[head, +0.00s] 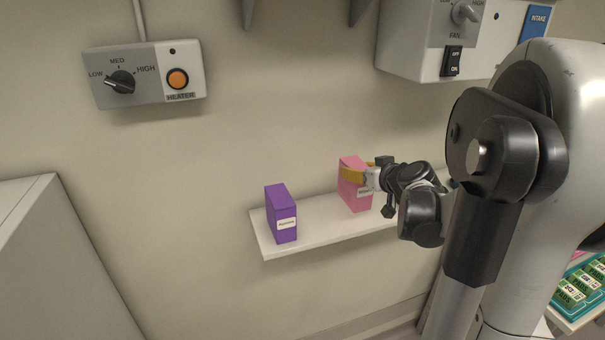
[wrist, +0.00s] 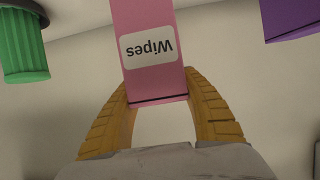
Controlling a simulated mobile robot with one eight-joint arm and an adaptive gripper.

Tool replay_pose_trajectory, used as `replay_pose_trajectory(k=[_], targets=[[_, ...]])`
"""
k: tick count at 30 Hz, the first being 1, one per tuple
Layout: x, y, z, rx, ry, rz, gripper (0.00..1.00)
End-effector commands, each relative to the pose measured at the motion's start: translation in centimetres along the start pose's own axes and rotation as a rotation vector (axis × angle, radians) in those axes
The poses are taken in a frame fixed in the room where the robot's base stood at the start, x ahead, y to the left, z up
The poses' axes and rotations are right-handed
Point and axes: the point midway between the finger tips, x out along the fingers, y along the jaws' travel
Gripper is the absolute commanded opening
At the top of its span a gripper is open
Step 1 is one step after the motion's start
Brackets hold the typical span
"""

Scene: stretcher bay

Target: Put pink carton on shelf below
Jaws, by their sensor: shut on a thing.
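The pink carton (head: 352,188) is upright at the white shelf (head: 320,232), right of the purple carton. I cannot tell whether its base rests on the shelf or hangs just above it. My gripper (head: 362,174) reaches it from the right, with yellow fingers around its upper part. In the wrist view the pink carton (wrist: 150,70) shows its upside-down "Wipes" label between the two fingers of my gripper (wrist: 158,85). The gripper is shut on it. My arm hides the right part of the shelf.
A purple carton (head: 281,214) stands on the shelf's left end. It also shows in the wrist view (wrist: 288,18). A green ribbed container (wrist: 22,48) is on the other side. Heater (head: 145,75) and fan (head: 440,45) boxes and brackets (head: 249,12) are above. Green packs (head: 580,290) lie lower right.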

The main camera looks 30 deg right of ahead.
Motion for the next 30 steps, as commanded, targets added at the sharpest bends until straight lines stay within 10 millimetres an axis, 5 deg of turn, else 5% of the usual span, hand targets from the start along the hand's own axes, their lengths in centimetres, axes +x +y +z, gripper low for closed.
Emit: replay_pose_trajectory(k=[5,13,25,26,28,30], targets=[[1.7,-0.6,0.4,0.000,0.000,0.000,0.08],[3.1,-0.6,3.8,0.001,0.000,0.001,0.08],[3.3,-0.6,4.4,0.001,0.000,0.001,0.08],[3.3,-0.6,4.4,0.000,0.000,0.000,0.52],[3.2,-0.6,4.3,0.000,0.000,0.000,0.69],[3.2,-0.6,4.3,0.000,0.000,0.000,0.69]])
